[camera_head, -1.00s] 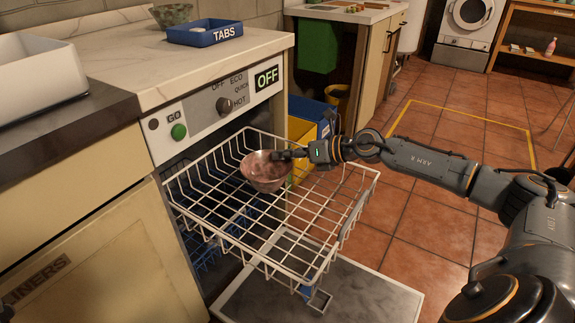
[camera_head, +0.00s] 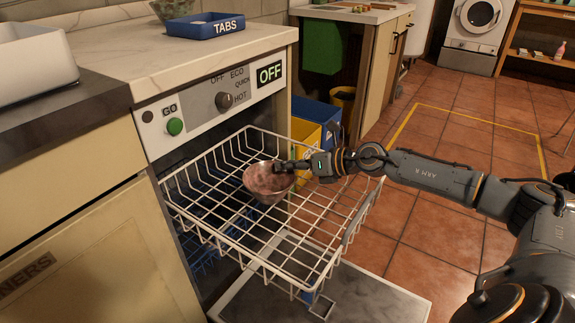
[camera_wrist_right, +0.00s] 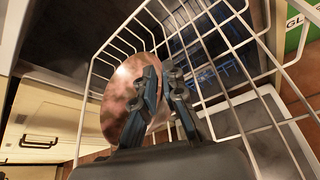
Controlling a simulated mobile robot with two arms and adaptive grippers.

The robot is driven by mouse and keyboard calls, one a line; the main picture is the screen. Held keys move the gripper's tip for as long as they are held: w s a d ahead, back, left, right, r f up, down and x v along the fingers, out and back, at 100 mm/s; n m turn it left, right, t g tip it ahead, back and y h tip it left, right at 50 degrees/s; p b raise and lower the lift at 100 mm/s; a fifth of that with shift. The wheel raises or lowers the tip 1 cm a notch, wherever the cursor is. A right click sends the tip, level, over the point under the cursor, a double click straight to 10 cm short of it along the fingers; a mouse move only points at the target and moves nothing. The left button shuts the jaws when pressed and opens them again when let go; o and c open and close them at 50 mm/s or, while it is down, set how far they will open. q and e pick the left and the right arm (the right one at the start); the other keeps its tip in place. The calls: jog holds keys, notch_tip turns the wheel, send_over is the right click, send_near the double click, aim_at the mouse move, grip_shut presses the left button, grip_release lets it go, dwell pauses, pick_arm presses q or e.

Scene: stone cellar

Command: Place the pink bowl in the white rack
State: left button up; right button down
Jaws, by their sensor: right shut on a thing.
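The pink bowl (camera_head: 266,180) is a mottled pinkish bowl over the pulled-out white rack (camera_head: 328,262) of the dishwasher. My right gripper (camera_head: 284,166) is shut on the bowl's right rim. In the right wrist view the bowl (camera_wrist_right: 122,98) is between and left of the fingers (camera_wrist_right: 158,108), with the rack's wires (camera_wrist_right: 236,62) around it. The bowl looks slightly tilted and is within the rack's outline. I cannot tell whether its base touches the wires. My left gripper is not in view.
The dishwasher's open door (camera_head: 375,291) lies low beneath the rack. A blue TABS tray (camera_head: 204,26) and a patterned bowl (camera_head: 172,8) stand on the counter above. Yellow (camera_head: 305,143) and blue bins stand behind the rack. The rack's right half is empty.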

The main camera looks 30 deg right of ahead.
jog(key=shift+f, duration=0.35)
jog(key=c, duration=1.4)
grip_release()
jog(key=shift+c, duration=0.2)
